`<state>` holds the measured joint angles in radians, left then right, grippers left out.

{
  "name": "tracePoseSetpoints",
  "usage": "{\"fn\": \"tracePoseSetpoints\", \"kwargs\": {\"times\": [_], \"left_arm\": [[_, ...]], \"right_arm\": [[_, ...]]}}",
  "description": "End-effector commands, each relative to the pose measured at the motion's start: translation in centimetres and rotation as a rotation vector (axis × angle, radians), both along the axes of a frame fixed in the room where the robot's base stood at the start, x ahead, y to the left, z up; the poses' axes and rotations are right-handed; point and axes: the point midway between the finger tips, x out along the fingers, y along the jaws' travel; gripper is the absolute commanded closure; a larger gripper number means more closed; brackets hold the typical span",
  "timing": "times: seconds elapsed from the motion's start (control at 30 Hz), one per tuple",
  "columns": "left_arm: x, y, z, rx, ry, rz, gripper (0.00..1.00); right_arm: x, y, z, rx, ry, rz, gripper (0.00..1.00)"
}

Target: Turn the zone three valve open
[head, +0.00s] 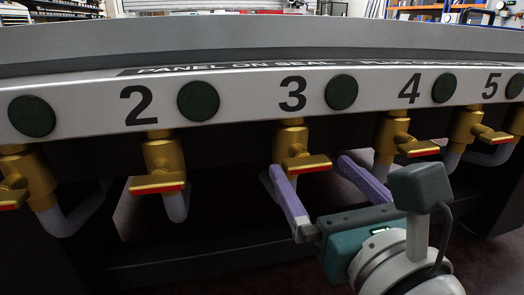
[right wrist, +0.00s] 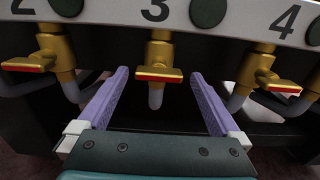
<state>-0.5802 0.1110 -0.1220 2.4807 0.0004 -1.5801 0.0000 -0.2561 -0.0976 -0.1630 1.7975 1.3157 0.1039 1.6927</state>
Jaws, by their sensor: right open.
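The zone three valve (head: 298,155) is a brass body with a flat brass and red handle, under the black number 3 in the head view. It also shows in the right wrist view (right wrist: 160,62), with its handle lying crosswise between my fingers in the picture. My right gripper (head: 312,168) is open with two purple fingers, one on each side of this valve's handle, just below and in front of it. The fingers look apart from the handle. In the right wrist view my right gripper (right wrist: 158,75) is empty. My left gripper is not in view.
Similar brass valves stand beside it: number 2 (head: 160,165) on the left and number 4 (head: 400,140) on the right. The light panel (head: 245,85) with dark green round discs (head: 198,101) runs above. Pale pipes (head: 175,205) bend away below the valves.

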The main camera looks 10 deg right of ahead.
Motion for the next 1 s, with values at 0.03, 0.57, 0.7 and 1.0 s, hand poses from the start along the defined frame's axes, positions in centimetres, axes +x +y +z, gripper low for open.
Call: {"fn": "tracePoseSetpoints", "kwargs": {"times": [0.03, 0.57, 0.7, 1.0], "left_arm": [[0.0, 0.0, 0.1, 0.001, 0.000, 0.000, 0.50], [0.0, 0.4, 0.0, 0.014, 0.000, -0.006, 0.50], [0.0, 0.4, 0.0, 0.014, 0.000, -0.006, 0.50], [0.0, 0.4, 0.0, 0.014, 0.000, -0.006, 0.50]], "right_arm": [[0.9, 0.1, 0.2, 0.002, -0.002, 0.000, 0.00], [3.0, 0.1, 0.0, -0.001, 0.001, 0.001, 0.01], [3.0, 0.1, 0.0, -0.001, 0.001, 0.001, 0.17], [3.0, 0.1, 0.0, -0.001, 0.000, 0.001, 0.51]]}}
